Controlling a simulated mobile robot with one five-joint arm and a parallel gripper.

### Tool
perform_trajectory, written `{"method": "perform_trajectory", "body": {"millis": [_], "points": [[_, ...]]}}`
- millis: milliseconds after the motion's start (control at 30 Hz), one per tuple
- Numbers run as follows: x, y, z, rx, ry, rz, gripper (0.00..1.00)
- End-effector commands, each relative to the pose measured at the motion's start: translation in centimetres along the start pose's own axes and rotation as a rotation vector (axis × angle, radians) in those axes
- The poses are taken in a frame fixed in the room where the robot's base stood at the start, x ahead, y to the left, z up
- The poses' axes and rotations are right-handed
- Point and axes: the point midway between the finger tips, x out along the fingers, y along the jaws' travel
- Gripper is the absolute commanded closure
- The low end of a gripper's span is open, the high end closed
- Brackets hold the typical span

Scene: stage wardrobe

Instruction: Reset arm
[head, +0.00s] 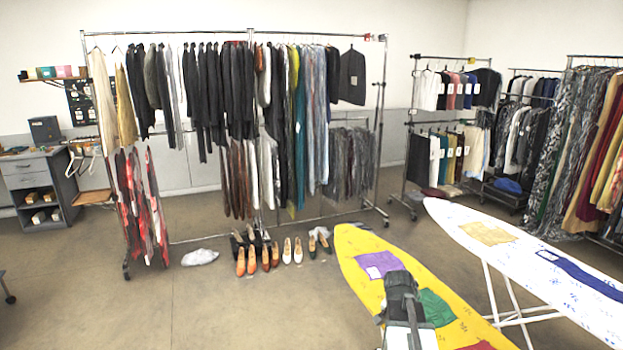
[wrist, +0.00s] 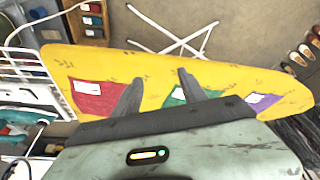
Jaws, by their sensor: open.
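My gripper (wrist: 160,78) is open in the wrist view, its two dark fingers spread apart with nothing between them. It is over the yellow ironing board (wrist: 150,60). A red cloth (wrist: 88,102) lies to the left of the fingers, a green cloth (wrist: 207,92) is partly behind the right finger, and a purple cloth (wrist: 262,101) lies further right. In the head view my arm stands in front of the yellow board (head: 352,241), between the purple cloth (head: 379,264) and the green cloth (head: 437,308). The fingertips are hard to make out there.
A white ironing board (head: 455,216) with a yellow cloth (head: 487,232) and a blue cloth (head: 580,275) stands at right. A long clothes rack (head: 180,32) with shoes below stands behind. More racks fill the back right. The floor (head: 260,300) at front left is clear.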

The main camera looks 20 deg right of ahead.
Motion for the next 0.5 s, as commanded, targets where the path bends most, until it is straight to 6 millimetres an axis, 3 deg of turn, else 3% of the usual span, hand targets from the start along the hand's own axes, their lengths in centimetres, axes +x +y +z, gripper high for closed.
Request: {"method": "perform_trajectory", "body": {"millis": [33,100,233,300,400,500], "points": [[-1.0,-3.4,3.4,-0.090,-0.018,-0.024,0.51],[-2.4,-7.2,7.9,-0.215,-0.044,-0.054,0.51],[-4.9,-12.3,16.7,-0.462,-0.101,-0.102,0.51],[-6.2,-13.9,21.1,-0.597,-0.135,-0.124,0.51],[-7.8,-14.6,26.5,-0.791,-0.190,-0.150,0.51],[-8.4,-12.8,28.7,-0.972,-0.264,-0.170,0.51]]}}
